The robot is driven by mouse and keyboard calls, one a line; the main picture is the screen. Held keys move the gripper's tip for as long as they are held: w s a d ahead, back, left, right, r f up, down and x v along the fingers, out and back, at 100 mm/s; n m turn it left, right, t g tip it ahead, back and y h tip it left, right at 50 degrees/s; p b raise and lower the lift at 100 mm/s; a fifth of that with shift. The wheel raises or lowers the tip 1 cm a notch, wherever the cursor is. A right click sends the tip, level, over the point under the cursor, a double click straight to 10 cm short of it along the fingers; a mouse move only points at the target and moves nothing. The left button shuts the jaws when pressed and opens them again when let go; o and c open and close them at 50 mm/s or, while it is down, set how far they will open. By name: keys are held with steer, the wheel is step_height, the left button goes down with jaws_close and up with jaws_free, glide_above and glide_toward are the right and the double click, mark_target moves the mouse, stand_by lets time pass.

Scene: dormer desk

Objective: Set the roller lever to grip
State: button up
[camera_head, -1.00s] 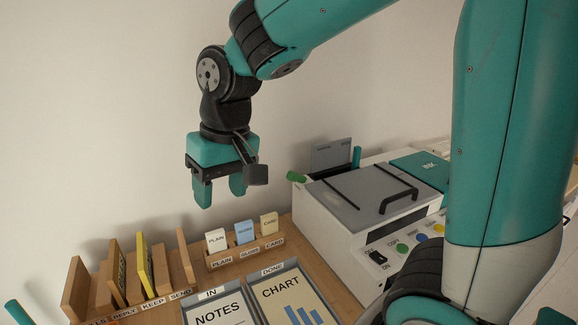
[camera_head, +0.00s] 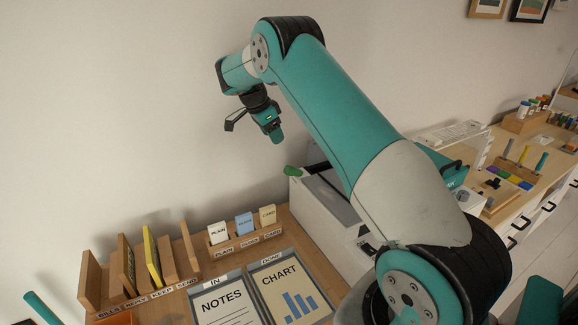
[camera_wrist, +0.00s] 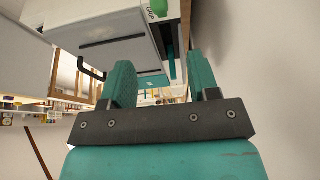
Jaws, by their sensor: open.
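The white printer (camera_head: 325,205) stands right of the paper trays, partly hidden behind my arm. A green-ended lever (camera_head: 292,170) sticks out at its left back side. In the wrist view the green lever end (camera_wrist: 158,8) shows at the top edge, beside a small label too small to read surely. A teal upright piece (camera_wrist: 171,64) shows behind the printer's lid, seen between my fingers. My gripper (camera_head: 275,134) is in the air above and left of the lever, apart from it. In the wrist view its two teal fingers (camera_wrist: 160,70) are apart with nothing held.
Letter slots (camera_head: 148,265), a card holder (camera_head: 243,240) and two trays with NOTES (camera_head: 222,302) and CHART (camera_head: 288,290) sheets stand left of the printer. The wall is close behind. Another desk (camera_head: 530,150) with blocks and pegs stands at the right.

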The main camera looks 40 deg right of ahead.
mark_target(289, 166)
steer(key=p+x, duration=0.4)
steer(key=x, duration=1.1)
steer(key=c, duration=0.9)
